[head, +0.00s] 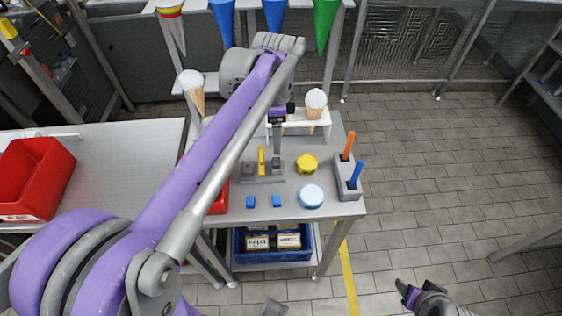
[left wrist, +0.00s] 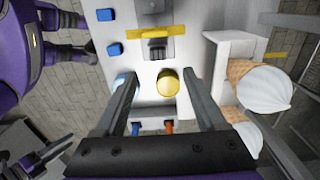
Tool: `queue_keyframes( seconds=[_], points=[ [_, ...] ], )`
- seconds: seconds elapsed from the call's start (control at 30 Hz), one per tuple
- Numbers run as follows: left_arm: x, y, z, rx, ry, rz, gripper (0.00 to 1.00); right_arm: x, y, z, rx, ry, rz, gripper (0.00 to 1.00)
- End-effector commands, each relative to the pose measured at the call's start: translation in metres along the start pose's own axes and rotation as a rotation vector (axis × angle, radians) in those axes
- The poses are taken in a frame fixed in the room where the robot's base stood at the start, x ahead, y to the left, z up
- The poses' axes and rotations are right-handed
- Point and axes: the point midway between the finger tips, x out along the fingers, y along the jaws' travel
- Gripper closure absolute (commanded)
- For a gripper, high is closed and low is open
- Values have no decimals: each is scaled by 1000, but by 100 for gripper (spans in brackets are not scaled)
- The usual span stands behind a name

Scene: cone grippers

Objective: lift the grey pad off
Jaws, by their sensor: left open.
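The grey pad is probably one of the small grey blocks on the flat grey fixture on the metal table. In the head view, one block (head: 248,170) stands left of an upright yellow piece (head: 262,160) and another (head: 278,165) stands right of it. In the left wrist view a ridged grey block (left wrist: 157,49) sits beside a yellow bar (left wrist: 163,31). My left gripper (head: 276,140) is open and empty, above the table near the fixture; its fingers (left wrist: 162,88) frame the yellow disc. My right gripper (head: 404,288) hangs over the floor; its jaws are too unclear to judge.
A yellow disc (head: 307,164), a light blue disc (head: 312,195) and two blue blocks (head: 277,201) lie near the fixture. A grey holder with orange and blue handles (head: 348,183) stands right. A white cone rack (head: 300,128) stands behind. A red bin (head: 36,178) is left.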

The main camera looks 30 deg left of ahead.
Motion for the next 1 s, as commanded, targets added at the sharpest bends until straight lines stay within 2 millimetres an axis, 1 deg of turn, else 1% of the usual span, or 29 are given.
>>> queue_keyframes(
  seconds=[0.03,0.1,0.2,0.37,0.63,0.77,0.97,1.0],
  points=[
    [10,0,0,0,0,0,28,1,0,1,0,-1,0,39],
    [21,0,0,0,0,0,28,2,0,2,0,-2,0,39],
    [33,1,0,-1,0,-1,28,3,0,3,0,-2,0,39],
    [43,1,-1,-1,0,-1,28,3,0,3,0,-2,0,39],
    [82,4,-4,0,0,-1,28,4,0,3,0,-2,0,39],
    [90,4,-4,-1,0,-1,28,4,0,4,0,-3,0,39],
    [90,4,-4,-1,1,-1,28,4,0,4,0,-3,0,39],
    [90,4,-4,-1,1,-1,33,4,0,4,0,-3,0,39]
  ],
)
